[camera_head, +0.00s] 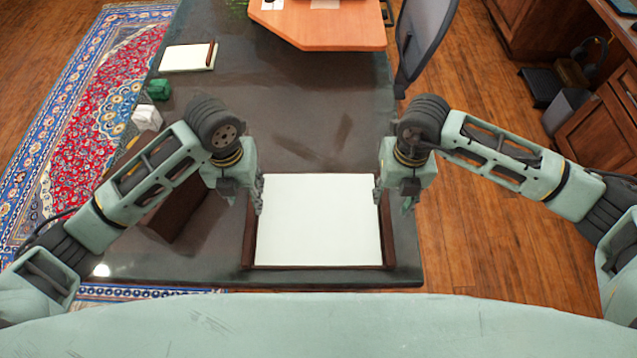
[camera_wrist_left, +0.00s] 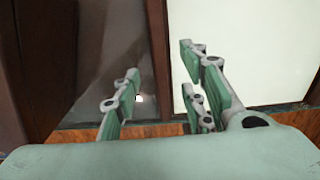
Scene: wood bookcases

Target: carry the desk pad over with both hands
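The desk pad (camera_head: 318,222) has a large white sheet with dark brown bars along its left and right sides. It lies flat near the front edge of the dark table (camera_head: 300,130). My left gripper (camera_head: 246,196) is open at the pad's left bar. In the left wrist view, its fingers (camera_wrist_left: 158,95) appear on either side of that brown bar (camera_wrist_left: 159,55), with a gap on each side; contact cannot be told. My right gripper (camera_head: 393,198) looks open at the pad's right bar, one finger over the sheet side and one outside. Its lower fingers are small and partly hidden.
A dark brown box-like object (camera_head: 175,212) stands left of the pad. A white block (camera_head: 147,117), a green object (camera_head: 158,89) and a smaller pad (camera_head: 187,57) lie along the left edge. An orange-wood desk (camera_head: 335,30) and chair (camera_head: 425,40) are beyond. The table's middle is clear.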

